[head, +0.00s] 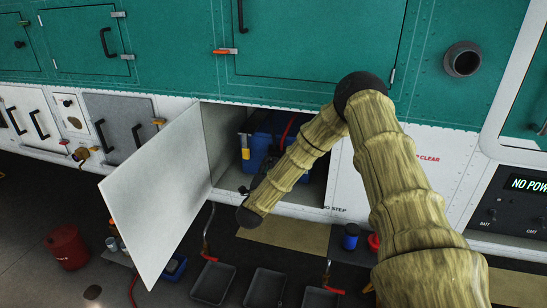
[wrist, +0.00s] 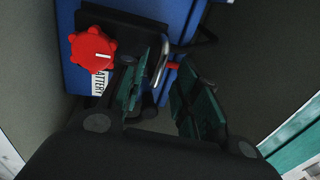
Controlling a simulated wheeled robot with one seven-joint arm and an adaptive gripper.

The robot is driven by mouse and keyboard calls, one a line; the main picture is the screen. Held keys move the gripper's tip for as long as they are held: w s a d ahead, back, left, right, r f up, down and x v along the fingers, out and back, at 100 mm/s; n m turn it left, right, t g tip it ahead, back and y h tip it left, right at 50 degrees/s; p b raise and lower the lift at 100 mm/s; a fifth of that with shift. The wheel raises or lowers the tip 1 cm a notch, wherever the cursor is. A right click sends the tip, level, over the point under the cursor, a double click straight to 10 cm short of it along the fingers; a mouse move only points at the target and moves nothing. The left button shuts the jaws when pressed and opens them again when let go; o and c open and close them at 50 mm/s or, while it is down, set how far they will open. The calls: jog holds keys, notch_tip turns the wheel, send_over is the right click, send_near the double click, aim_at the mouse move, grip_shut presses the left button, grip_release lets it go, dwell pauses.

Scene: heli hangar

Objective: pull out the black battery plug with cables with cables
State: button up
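The blue battery (head: 262,146) sits inside the open compartment in the head view. In the wrist view the battery (wrist: 75,15) carries a red knob (wrist: 92,52) and a partly covered white label. A black block (wrist: 115,20) beside the knob appears to be the battery plug, partly hidden by my gripper. A metal loop and a short red piece, perhaps a cable, show between and beyond the fingers. My gripper (wrist: 165,88) is open, its green-padded fingers apart at the battery's front. I cannot tell whether either finger touches the plug. In the head view my arm hides most of the gripper.
The compartment's white door (head: 155,190) stands open to the left. The compartment walls are close on both sides. Grey trays (head: 212,283), a red can (head: 68,246) and a blue jar (head: 351,236) stand below. A tan step plate (head: 290,234) lies beneath the opening.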

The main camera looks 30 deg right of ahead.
jog(key=shift+p+x, duration=0.5)
jog(key=shift+x, duration=1.6)
jog(key=shift+w, duration=0.1)
grip_shut()
